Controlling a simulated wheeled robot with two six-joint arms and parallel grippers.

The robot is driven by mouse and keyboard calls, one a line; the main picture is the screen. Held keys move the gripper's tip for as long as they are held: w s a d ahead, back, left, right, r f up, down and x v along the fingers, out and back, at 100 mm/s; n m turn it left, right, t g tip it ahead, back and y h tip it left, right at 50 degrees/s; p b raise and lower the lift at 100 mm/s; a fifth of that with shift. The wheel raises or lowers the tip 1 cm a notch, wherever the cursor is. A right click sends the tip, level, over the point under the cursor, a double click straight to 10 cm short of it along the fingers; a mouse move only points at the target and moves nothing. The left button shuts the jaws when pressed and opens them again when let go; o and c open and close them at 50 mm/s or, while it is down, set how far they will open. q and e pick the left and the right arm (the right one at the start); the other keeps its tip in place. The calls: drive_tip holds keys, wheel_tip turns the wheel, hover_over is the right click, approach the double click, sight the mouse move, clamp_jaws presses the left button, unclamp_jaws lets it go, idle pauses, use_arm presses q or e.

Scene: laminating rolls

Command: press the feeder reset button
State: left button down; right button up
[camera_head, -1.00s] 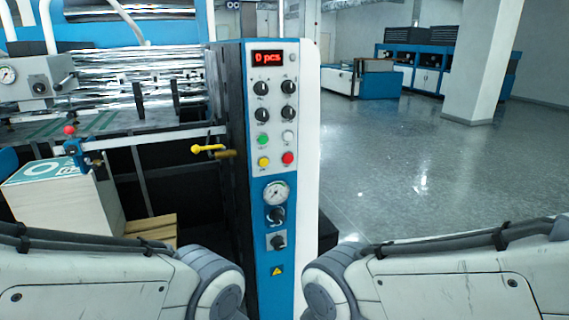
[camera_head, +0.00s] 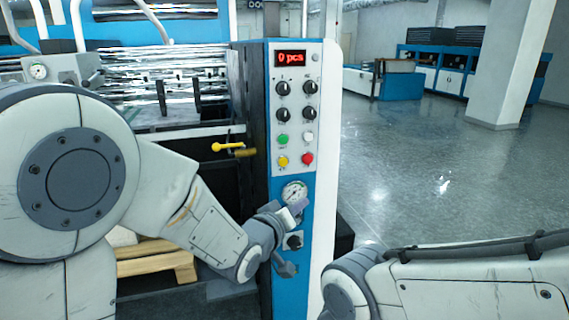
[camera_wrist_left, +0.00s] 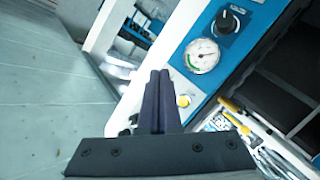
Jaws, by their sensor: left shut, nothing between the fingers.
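The control panel (camera_head: 295,120) stands upright at centre, with a green button (camera_head: 282,140) and white button (camera_head: 308,137) above a yellow button (camera_head: 282,161) and red button (camera_head: 307,159). Their labels are too small to read, so I cannot tell which is the feeder reset. My left gripper (camera_head: 298,207) is below these buttons, near the gauge, its fingers shut and empty. In the left wrist view the shut fingers (camera_wrist_left: 158,78) partly overlap the panel's edge, with the yellow button (camera_wrist_left: 184,100) just right of them. My right gripper is out of view.
A round gauge (camera_head: 293,191) and black knobs are on the panel; the gauge also shows in the left wrist view (camera_wrist_left: 202,56). A yellow-handled lever (camera_head: 228,147) sticks out left of the panel. A wooden pallet (camera_head: 155,262) lies lower left. The floor at right is open.

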sight(283, 162)
use_arm(q)
drive_tip(key=shift+w+a+r+n+t+h, duration=0.15)
drive_tip(key=shift+w+r+n+t+h, duration=0.1)
drive_tip(key=shift+w+r+t, duration=0.25)
drive_tip(key=shift+w+a+r+n+t+h, duration=0.25)
drive_tip(key=shift+r+n+t+h, duration=0.1)
drive_tip(key=shift+r, duration=0.4)
drive_tip(key=shift+w+a+r+n+t+h, duration=0.1)
drive_tip(key=shift+w+r+n+t+h, duration=0.1)
drive_tip(key=shift+w+r+t, duration=0.3)
drive_tip(key=shift+s+r, duration=0.1)
drive_tip(key=shift+w+a+p, duration=0.3)
drive_tip(key=shift+w+a, duration=0.15)
drive_tip(key=shift+w, duration=0.95)
drive_tip(key=shift+w+a+p, duration=0.25)
drive_tip(key=shift+w+a, duration=0.2)
drive_tip(key=shift+w, duration=0.9)
drive_tip(key=shift+w+a+p, duration=0.3)
drive_tip(key=shift+w+a, duration=0.15)
drive_tip(key=shift+w, duration=0.95)
drive_tip(key=shift+w, duration=0.1)
drive_tip(key=shift+w+a, duration=0.15)
drive_tip(key=shift+w, duration=0.15)
